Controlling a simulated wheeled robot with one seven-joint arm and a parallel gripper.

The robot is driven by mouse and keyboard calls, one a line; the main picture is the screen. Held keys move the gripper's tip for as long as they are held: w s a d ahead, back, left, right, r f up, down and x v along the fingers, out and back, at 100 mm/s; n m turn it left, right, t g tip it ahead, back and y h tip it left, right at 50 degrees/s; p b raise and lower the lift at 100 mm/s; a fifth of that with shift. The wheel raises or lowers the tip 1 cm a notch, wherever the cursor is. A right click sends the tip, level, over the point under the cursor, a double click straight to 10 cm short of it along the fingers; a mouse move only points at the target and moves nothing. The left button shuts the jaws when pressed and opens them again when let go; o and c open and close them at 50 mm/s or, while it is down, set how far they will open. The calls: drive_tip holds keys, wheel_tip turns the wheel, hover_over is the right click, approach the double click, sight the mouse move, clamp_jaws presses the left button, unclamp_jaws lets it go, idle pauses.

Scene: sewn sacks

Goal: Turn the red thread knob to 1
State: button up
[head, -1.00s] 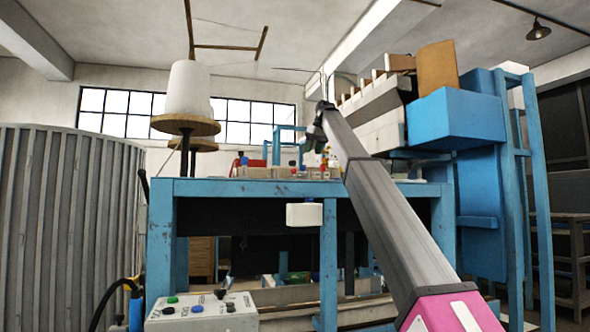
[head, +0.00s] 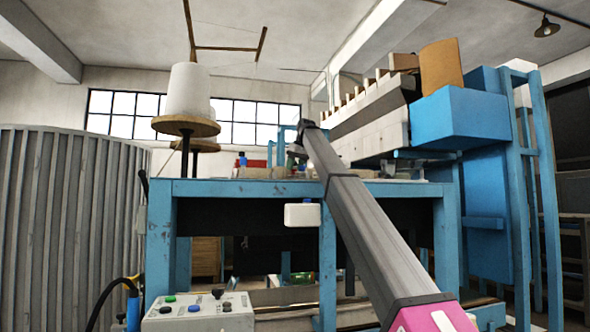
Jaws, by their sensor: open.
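Small coloured knobs or parts sit on top of the blue sewing-machine frame (head: 250,188). A blue one (head: 242,160) stands at left. I cannot make out the red thread knob or its marks for certain. My gripper (head: 296,154) is small and dark at the far end of my arm, pointing down over the row of knobs. It is open. My arm and gripper hide part of the row, and I cannot tell whether the gripper touches anything.
A white thread cone (head: 190,90) stands on a round wooden disc at left. A grey control box (head: 200,312) with buttons is at the lower front. A blue box (head: 458,118) juts out at right. A white box (head: 302,214) hangs below the frame's top beam.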

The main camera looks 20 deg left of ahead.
drive_tip(key=shift+a+f, duration=0.15)
drive_tip(key=shift+f, duration=0.25)
drive_tip(key=c, duration=0.9)
drive_tip(key=shift+m, duration=0.3)
drive_tip(key=m+t+h, duration=0.1)
drive_tip(key=m, duration=0.3)
drive_tip(key=shift+a+m, duration=0.1)
drive_tip(key=shift+m, duration=0.2)
drive_tip(key=m+h, duration=0.1)
drive_tip(key=m, duration=0.1)
drive_tip(key=m+t+h, duration=0.1)
drive_tip(key=m, duration=0.2)
drive_tip(key=shift+s+a+m, duration=0.1)
drive_tip(key=shift+a+m, duration=0.05)
drive_tip(key=shift+m, duration=0.15)
drive_tip(key=shift+h, duration=0.3)
